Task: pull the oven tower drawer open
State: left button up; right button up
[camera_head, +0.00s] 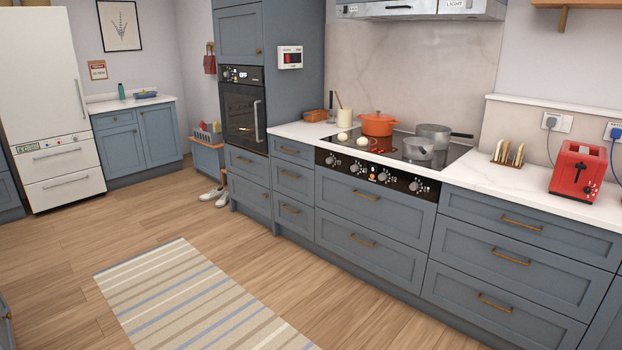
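The oven tower (283,105) is a tall blue-grey unit left of the long counter, with a black built-in oven (238,120) in it. The oven tower drawer (236,155) is the panel just below the oven, with a small brass handle (243,160). It looks shut, flush with the tower front. A second panel (240,186) with a small brass fitting at its right is below it and also looks shut. Neither of my grippers shows in the head view.
Wooden floor (180,222) lies open before the tower; a striped rug (200,295) is nearer. White shoes (213,193) and a blue bench with a basket (207,150) are left of the tower. Shut counter drawers (293,182) adjoin it at right.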

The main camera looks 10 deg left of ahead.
aim_at(251, 165)
jog(key=i+j+u, duration=0.3)
jog(key=i, duration=0.6)
jog(key=i+u, duration=0.3)
jog(key=i, duration=0.55)
jog(key=i+z, duration=0.1)
jog(key=i, duration=0.8)
jog(key=i+j+z, duration=0.15)
jog(key=i, duration=0.75)
jog(key=i+j+z, duration=0.25)
jog(key=i+z, duration=0.15)
jog(key=i, duration=0.15)
jog(key=i+j+z, duration=0.35)
jog(key=i+j, duration=0.05)
jog(key=i, duration=0.1)
